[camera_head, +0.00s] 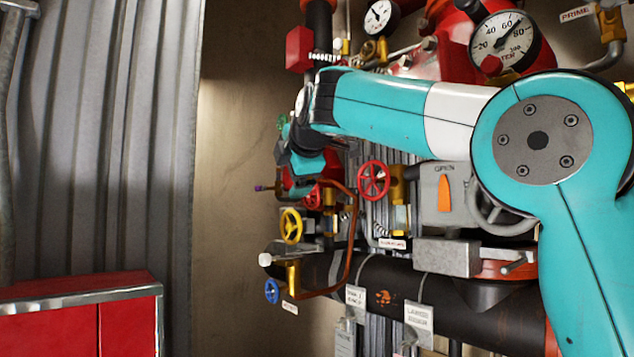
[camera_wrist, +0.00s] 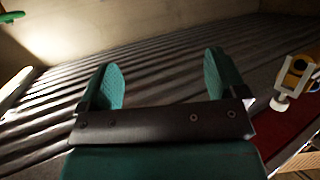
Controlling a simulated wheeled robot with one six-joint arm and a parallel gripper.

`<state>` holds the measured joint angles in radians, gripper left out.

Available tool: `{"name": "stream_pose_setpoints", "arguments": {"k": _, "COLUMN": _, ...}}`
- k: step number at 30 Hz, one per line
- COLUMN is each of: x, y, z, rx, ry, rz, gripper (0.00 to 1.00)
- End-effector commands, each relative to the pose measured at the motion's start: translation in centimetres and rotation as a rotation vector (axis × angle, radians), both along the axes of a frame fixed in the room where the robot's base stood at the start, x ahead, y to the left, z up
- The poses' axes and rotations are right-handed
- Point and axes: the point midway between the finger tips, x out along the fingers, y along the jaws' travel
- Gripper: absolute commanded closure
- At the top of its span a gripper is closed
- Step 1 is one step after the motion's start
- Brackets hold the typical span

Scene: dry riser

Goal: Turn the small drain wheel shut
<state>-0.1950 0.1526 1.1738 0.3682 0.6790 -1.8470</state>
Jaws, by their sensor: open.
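I cannot tell which is the drain wheel; the small tag (camera_head: 289,308) by the blue wheel is too small to read. My gripper (camera_wrist: 162,80) is open and empty in the wrist view, its two teal fingers apart over corrugated metal. No wheel is between them. In the head view my wrist is above the yellow wheel.
A thick black pipe (camera_head: 330,272) with hanging tags runs along the bottom. A copper pipe (camera_head: 350,235) curves near the yellow wheel. A lever box (camera_head: 441,195) marked OPEN is at the right. A red cabinet (camera_head: 80,320) is at lower left. Bare wall (camera_head: 235,150) lies left of the valves.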

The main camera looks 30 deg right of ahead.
Motion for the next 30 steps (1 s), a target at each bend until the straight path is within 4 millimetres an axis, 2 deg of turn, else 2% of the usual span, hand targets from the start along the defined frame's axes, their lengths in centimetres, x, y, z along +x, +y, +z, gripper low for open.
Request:
{"name": "stream_pose_setpoints", "arguments": {"k": 1, "x": -0.3, "y": 1.6, "z": 0.1, "rx": 0.022, "ry": -0.014, "rz": 0.008, "gripper": 0.10}}
{"name": "stream_pose_setpoints", "arguments": {"k": 2, "x": -0.1, "y": 1.8, "z": -1.0, "rx": 0.047, "ry": -0.026, "rz": -0.026, "gripper": 0.10}}
{"name": "stream_pose_setpoints", "arguments": {"k": 3, "x": 0.1, "y": 1.5, "z": -2.4, "rx": 0.080, "ry": -0.053, "rz": -0.089, "gripper": 0.10}}
{"name": "stream_pose_setpoints", "arguments": {"k": 7, "x": -0.3, "y": 0.9, "z": -5.4, "rx": 0.155, "ry": -0.170, "rz": -0.283, "gripper": 0.10}}
{"name": "stream_pose_setpoints", "arguments": {"k": 9, "x": -1.3, "y": 0.5, "z": -6.9, "rx": 0.170, "ry": -0.261, "rz": -0.379, "gripper": 0.10}}
{"name": "stream_pose_setpoints", "arguments": {"k": 12, "x": -3.2, "y": 0.1, "z": -8.0, "rx": 0.160, "ry": -0.416, "rz": -0.477, "gripper": 0.10}}
{"name": "stream_pose_setpoints", "arguments": {"k": 18, "x": -6.4, "y": 0.3, "z": -7.8, "rx": 0.110, "ry": -0.646, "rz": -0.514, "gripper": 0.10}}
{"name": "stream_pose_setpoints", "arguments": {"k": 21, "x": -6.7, "y": 0.2, "z": -7.4, "rx": 0.101, "ry": -0.681, "rz": -0.513, "gripper": 0.10}}
{"name": "stream_pose_setpoints", "arguments": {"k": 26, "x": -5.2, "y": -0.9, "z": -6.8, "rx": 0.099, "ry": -0.685, "rz": -0.518, "gripper": 0.10}}
{"name": "stream_pose_setpoints", "arguments": {"k": 30, "x": -2.7, "y": -2.7, "z": -6.2, "rx": 0.100, "ry": -0.683, "rz": -0.519, "gripper": 0.10}}
